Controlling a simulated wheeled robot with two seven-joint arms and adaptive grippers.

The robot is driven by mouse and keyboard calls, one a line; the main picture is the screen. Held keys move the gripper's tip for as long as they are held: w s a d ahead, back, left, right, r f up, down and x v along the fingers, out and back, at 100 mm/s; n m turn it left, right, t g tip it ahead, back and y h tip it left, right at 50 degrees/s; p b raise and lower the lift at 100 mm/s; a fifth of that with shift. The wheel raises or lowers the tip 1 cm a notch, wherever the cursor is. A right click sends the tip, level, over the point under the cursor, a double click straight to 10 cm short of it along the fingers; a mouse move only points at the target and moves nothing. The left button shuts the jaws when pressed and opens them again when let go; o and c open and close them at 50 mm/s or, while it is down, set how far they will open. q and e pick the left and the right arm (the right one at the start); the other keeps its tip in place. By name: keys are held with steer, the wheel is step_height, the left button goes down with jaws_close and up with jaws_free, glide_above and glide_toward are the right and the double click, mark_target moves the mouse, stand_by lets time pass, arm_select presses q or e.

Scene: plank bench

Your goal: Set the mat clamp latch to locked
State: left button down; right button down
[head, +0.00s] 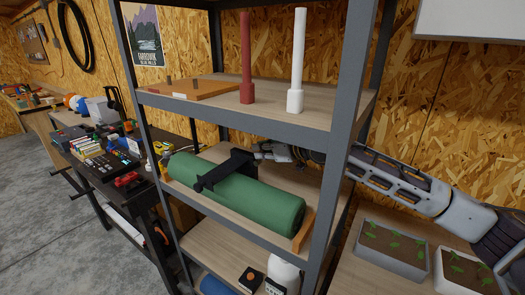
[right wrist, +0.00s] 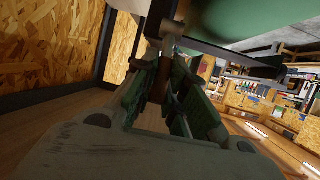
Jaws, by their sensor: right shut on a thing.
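A green rolled mat (head: 265,203) lies on the middle shelf, and it fills the top of the right wrist view (right wrist: 240,18). A black mat clamp (head: 225,172) goes across the mat; its dark bar also shows in the right wrist view (right wrist: 235,52). My right gripper (head: 260,151) reaches in from behind the rack post to the clamp's far end. In the right wrist view its fingers (right wrist: 163,80) are shut on a small latch part below the clamp bar. The fingers mostly hide the latch, and I cannot read its setting. My left gripper is not in view.
The dark rack post (head: 338,130) stands in front of my right arm. The upper shelf (head: 200,98) holds a red post (head: 246,60), a white post (head: 297,60) and a wooden board (head: 190,87). Seedling trays (head: 390,270) stand at lower right.

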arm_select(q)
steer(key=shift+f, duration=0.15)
arm_select(e)
steer(key=shift+f, duration=0.15)
steer(key=shift+s+d+f+y+b, duration=0.1)
steer(key=shift+s+d+y+b, duration=0.05)
steer(key=shift+y+b, duration=0.25)
steer(key=shift+s+d+f+t+y+b, duration=0.2)
steer(key=shift+t+y+b, duration=0.1)
steer(key=shift+t+b, duration=0.3)
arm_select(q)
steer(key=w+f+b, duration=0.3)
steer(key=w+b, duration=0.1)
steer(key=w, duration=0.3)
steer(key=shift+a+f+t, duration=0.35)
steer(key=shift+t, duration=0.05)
arm_select(e)
steer(key=shift+s+d+f+m+t+y, duration=0.2)
steer(key=shift+d+f+t+y, duration=0.1)
steer(key=shift+t+y, duration=0.4)
steer(key=shift+s+d+f+m+t+y, duration=0.2)
steer(key=shift+d+t+y, duration=0.1)
steer(key=shift+t+y, duration=0.35)
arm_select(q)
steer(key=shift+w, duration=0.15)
arm_select(e)
steer(key=c, duration=1.5)
jaws_free()
steer(key=shift+o, duration=0.2)
